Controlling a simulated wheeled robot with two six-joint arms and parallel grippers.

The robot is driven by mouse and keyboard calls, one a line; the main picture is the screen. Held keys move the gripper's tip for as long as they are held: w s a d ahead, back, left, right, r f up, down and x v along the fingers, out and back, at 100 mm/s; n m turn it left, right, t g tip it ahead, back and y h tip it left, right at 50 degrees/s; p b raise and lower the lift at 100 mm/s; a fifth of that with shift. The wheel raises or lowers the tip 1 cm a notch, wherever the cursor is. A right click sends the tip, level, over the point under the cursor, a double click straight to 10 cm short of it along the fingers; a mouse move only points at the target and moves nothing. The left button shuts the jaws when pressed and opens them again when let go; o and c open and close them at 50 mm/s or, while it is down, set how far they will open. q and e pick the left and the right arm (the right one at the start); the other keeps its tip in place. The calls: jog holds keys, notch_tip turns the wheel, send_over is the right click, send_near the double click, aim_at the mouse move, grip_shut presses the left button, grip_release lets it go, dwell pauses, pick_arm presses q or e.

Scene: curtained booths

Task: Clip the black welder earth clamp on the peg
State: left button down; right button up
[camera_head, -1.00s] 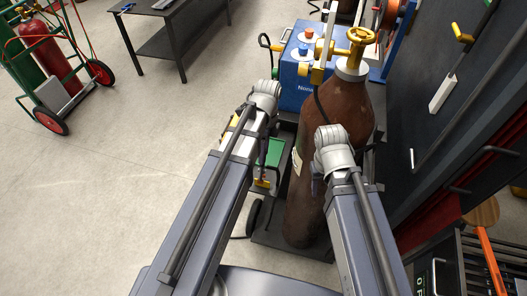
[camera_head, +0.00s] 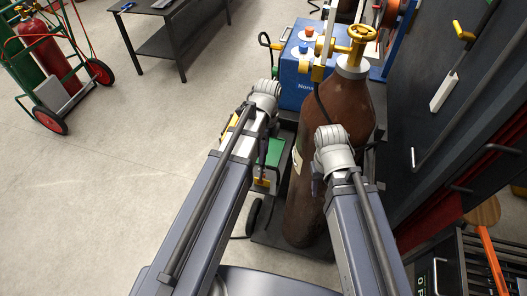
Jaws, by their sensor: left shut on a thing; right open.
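My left gripper (camera_head: 265,165) hangs below its wrist, mostly hidden behind my own arm, in front of the small green and white box. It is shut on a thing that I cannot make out. My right gripper (camera_head: 316,186) shows only as a small dark part below its wrist, just in front of the brown gas cylinder; it is open. I cannot pick out the black earth clamp or the peg. My arms and the cylinder cover much of the space between and below the wrists.
The brown gas cylinder (camera_head: 352,105) with a yellow valve stands upright close by my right wrist. A blue machine (camera_head: 303,75) is behind it. The green and white box (camera_head: 270,180) is low between my arms. Dark panels line the right. Floor (camera_head: 110,190) at left is clear.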

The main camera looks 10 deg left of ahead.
pick_arm(q)
jog(key=shift+f+b, duration=1.7)
jog(key=shift+f, duration=0.1)
dwell(0.4)
dwell(0.7)
dwell(0.4)
dwell(0.6)
dwell(0.8)
